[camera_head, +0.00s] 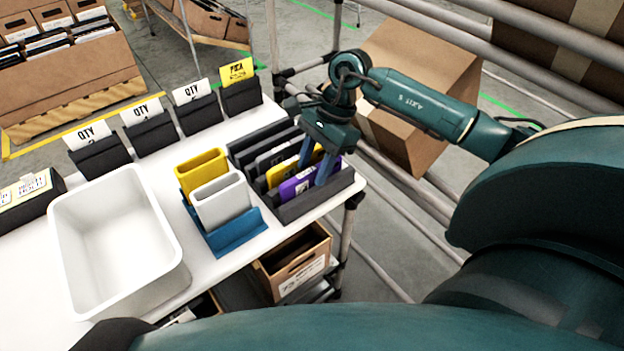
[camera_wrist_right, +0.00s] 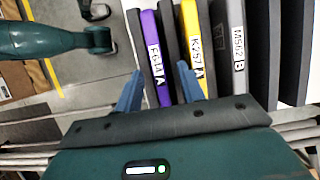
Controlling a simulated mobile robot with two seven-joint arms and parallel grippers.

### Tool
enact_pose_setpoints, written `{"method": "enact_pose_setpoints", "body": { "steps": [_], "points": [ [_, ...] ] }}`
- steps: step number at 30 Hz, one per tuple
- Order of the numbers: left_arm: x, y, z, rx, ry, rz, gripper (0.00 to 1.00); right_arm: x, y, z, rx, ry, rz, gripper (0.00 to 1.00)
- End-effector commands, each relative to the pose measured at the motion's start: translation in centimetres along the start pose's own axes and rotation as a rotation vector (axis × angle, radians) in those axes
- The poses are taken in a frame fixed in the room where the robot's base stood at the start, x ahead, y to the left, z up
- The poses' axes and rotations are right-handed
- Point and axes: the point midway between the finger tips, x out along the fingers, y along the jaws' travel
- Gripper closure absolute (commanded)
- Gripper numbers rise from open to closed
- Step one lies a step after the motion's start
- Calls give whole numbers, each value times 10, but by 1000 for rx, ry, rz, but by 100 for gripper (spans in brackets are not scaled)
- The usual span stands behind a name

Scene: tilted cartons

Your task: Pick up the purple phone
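The purple phone (camera_head: 291,189) stands on edge in the near end of a dark slotted rack (camera_head: 318,204). It also shows in the right wrist view (camera_wrist_right: 152,45), with a white label. My right gripper (camera_head: 316,165) is over the rack, pointing down. In the wrist view its two blue fingers (camera_wrist_right: 160,70) are apart, one on each side of the purple phone, with gaps between. The right finger is close to the yellow phone (camera_wrist_right: 192,40). Whether either finger touches anything I cannot tell. My left gripper is not in view.
A white bin (camera_head: 120,290) stands at the left of the white table (camera_head: 270,232). Several QTY card stands (camera_head: 148,132) line the back edge.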

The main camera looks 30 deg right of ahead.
Motion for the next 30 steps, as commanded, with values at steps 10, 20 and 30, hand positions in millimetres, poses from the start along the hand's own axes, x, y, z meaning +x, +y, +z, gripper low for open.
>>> {"method": "enact_pose_setpoints", "body": {
  "steps": [10,20,30],
  "points": [
    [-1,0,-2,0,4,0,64,0,0,0,0,1,0,72],
    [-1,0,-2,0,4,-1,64,0,0,0,0,1,0,99],
    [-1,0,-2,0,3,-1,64,-3,0,1,0,0,-2,100]
  ]
}}
